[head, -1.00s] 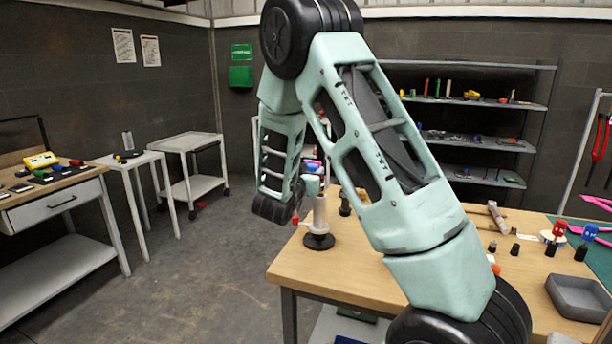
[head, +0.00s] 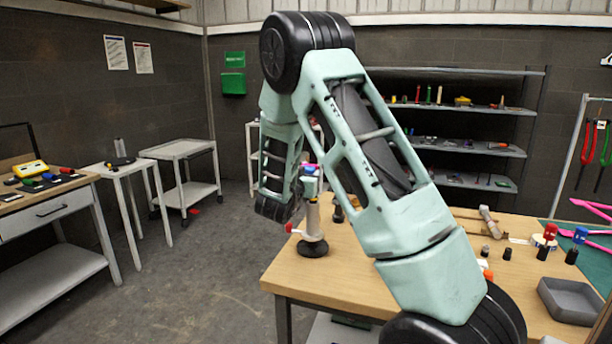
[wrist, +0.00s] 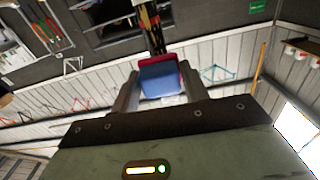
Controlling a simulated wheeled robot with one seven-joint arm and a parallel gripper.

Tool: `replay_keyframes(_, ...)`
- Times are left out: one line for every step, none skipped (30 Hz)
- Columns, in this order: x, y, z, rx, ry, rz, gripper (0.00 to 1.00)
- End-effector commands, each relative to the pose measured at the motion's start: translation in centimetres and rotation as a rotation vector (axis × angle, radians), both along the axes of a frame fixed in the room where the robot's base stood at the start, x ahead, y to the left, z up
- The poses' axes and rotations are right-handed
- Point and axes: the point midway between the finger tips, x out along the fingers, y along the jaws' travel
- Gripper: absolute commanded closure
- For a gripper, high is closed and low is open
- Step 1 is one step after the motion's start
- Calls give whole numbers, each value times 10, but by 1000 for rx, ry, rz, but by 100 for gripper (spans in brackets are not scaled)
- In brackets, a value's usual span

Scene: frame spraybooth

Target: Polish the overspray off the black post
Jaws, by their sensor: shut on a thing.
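In the wrist view my gripper (wrist: 158,86) is shut on a blue block (wrist: 160,80) with a red edge, one finger on either side. A dark post (wrist: 152,28) with tan and reddish patches rises just beyond the block. I cannot tell whether the block touches it. In the head view my forearm hides most of my gripper. A pale stand (head: 313,225) with a black round foot and a red knob stands near the table's left end, beside my forearm.
The wooden table (head: 345,285) holds a grey tray (head: 575,300), small dark caps and red and blue tools on its right side. Shelves (head: 470,145) stand behind. A white cart (head: 185,155) and a workbench stand at the left. The floor between is clear.

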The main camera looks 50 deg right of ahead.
Motion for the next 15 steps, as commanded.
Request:
replay_keyframes(0, 0, 0, 0, 0, 0, 74)
replay_keyframes(0, 0, 0, 0, 0, 0, 74)
replay_keyframes(0, 0, 0, 0, 0, 0, 74)
replay_keyframes(0, 0, 0, 0, 0, 0, 74)
replay_keyframes(0, -1, 0, 0, 0, 0, 74)
replay_keyframes(1, -1, 0, 0, 0, 0, 74)
replay_keyframes(1, -2, 0, 0, 0, 0, 74)
replay_keyframes(1, -3, 0, 0, 0, 0, 74)
replay_keyframes(1, -3, 0, 0, 0, 0, 74)
replay_keyframes(1, -4, 0, 0, 0, 0, 74)
replay_keyframes(2, -4, 0, 0, 0, 0, 74)
replay_keyframes(2, -5, 0, 0, 0, 0, 74)
replay_keyframes(2, -6, 0, 0, 0, 0, 74)
replay_keyframes(2, -6, 0, 0, 0, 0, 74)
replay_keyframes(3, -7, 0, 0, 0, -1, 74)
